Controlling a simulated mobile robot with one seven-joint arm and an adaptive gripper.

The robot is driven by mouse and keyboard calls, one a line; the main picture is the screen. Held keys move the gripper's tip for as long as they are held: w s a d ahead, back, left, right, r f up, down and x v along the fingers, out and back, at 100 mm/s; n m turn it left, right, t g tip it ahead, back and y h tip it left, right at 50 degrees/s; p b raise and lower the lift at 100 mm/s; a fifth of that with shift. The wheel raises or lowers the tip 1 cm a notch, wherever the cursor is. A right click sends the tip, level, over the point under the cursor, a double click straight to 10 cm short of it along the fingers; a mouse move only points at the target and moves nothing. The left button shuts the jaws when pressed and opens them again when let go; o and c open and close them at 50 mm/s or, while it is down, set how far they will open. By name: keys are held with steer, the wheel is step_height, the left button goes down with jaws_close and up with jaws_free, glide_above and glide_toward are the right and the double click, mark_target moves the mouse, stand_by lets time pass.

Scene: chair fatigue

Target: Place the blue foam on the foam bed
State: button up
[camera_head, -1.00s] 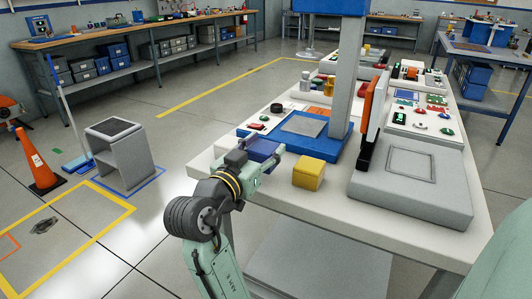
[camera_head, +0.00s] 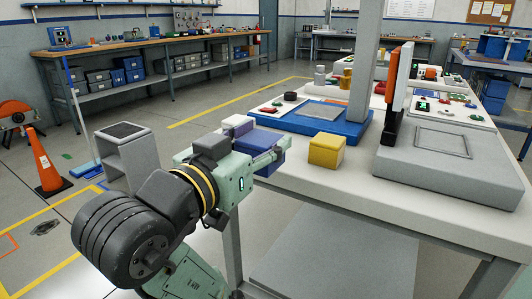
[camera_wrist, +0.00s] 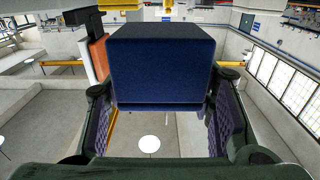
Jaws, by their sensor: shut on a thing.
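My gripper (camera_head: 268,152) is shut on the blue foam (camera_head: 257,139) beside the left part of the white table. In the wrist view, the blue foam (camera_wrist: 162,65) is a dark blue block between the two fingers of my gripper (camera_wrist: 163,115). A grey plate (camera_head: 324,111) lies on a blue base (camera_head: 308,124) beyond the gripper. A large grey slab (camera_head: 405,160) with a square outline on top lies at the right of the table. I cannot tell which of these is the foam bed.
A yellow block (camera_head: 326,151) stands just right of my gripper. A grey column (camera_head: 365,60) rises from the blue base, with an upright orange and black panel (camera_head: 392,90) nearby. A small white block (camera_head: 237,122) shows behind the gripper. The white table (camera_head: 350,190) has bare room along its front.

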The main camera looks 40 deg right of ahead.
steer(key=shift+s+a, duration=0.3)
steer(key=shift+w+a+r, duration=0.1)
steer(key=shift+w+r, duration=0.1)
steer(key=w+a+t+p, duration=0.1)
steer(key=w+a, duration=0.3)
steer(key=w, duration=0.3)
steer(key=w+a+p, duration=0.1)
steer(key=w+a, duration=0.3)
steer(key=w, duration=0.2)
steer(key=w+a+f+n+t+y+p, duration=0.2)
steer(key=w+a+f+n+t+y, duration=0.3)
steer(key=w+f, duration=0.65)
steer(key=s+a+f+n+t+y+p, duration=0.1)
steer(key=a+f, duration=0.3)
steer(key=f, duration=0.8)
steer(key=s+a+f+n+t+y+p, duration=0.1)
steer(key=s+a+f+n+t+y, duration=0.1)
steer(key=f, duration=1)
steer(key=s+a+f+n+t+y+p, duration=0.1)
steer(key=s+a+f+n+y, duration=0.1)
steer(key=a+f, duration=0.5)
step_height(320, 180, down, 6)
steer(key=shift+f+y, duration=0.1)
steer(key=shift+y, duration=0.6)
